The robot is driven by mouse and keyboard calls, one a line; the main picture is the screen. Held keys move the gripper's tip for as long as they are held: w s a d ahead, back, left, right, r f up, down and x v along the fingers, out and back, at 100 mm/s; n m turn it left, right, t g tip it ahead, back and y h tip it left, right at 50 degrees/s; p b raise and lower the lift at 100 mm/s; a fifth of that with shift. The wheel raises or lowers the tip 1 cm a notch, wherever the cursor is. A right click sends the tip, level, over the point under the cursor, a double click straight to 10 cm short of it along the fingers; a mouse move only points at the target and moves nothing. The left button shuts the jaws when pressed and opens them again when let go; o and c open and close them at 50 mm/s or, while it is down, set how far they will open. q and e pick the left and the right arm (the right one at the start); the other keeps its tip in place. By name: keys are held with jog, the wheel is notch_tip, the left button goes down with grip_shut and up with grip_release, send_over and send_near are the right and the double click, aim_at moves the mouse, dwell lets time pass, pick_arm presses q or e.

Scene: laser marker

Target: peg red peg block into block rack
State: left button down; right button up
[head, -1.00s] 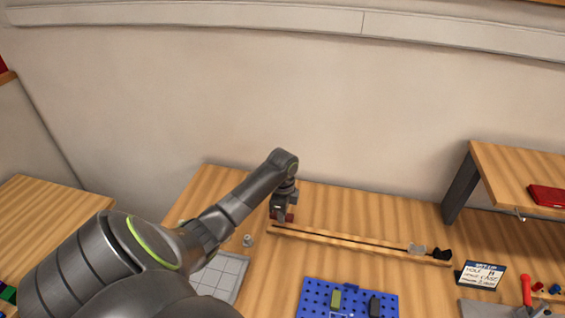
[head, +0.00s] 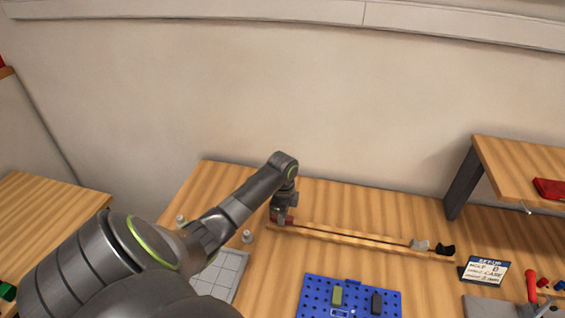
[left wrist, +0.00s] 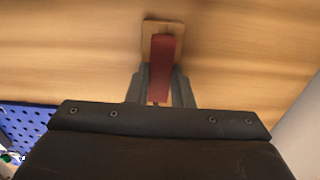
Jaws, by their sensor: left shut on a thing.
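My left gripper (head: 281,219) is low at the left end of the long wooden block rack (head: 350,239), which has a dark slot along it. It is shut on the red peg block, a sliver of which shows beside the fingers (head: 290,221). In the left wrist view the red peg block (left wrist: 162,62) stands out between the two grey fingers (left wrist: 161,88), over a lighter wooden piece (left wrist: 148,28) that looks like the rack's end. I cannot tell whether the block's peg is in the slot. My right gripper is not in view.
A grey piece (head: 419,245) and a black piece (head: 445,250) sit at the rack's right end. A blue pegboard (head: 320,300) holds a green block (head: 337,295) and a dark block (head: 376,303). A sign card (head: 485,271) stands right. A grey gridded plate (head: 229,268) lies front left.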

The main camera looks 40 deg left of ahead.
pick_arm(q)
jog(key=shift+f, duration=0.55)
jog(key=c, duration=1.2)
grip_release()
jog(key=shift+r, duration=0.1)
notch_tip(320, 180, up, 17)
jog(key=p, duration=0.4)
jog(key=shift+r, duration=0.15)
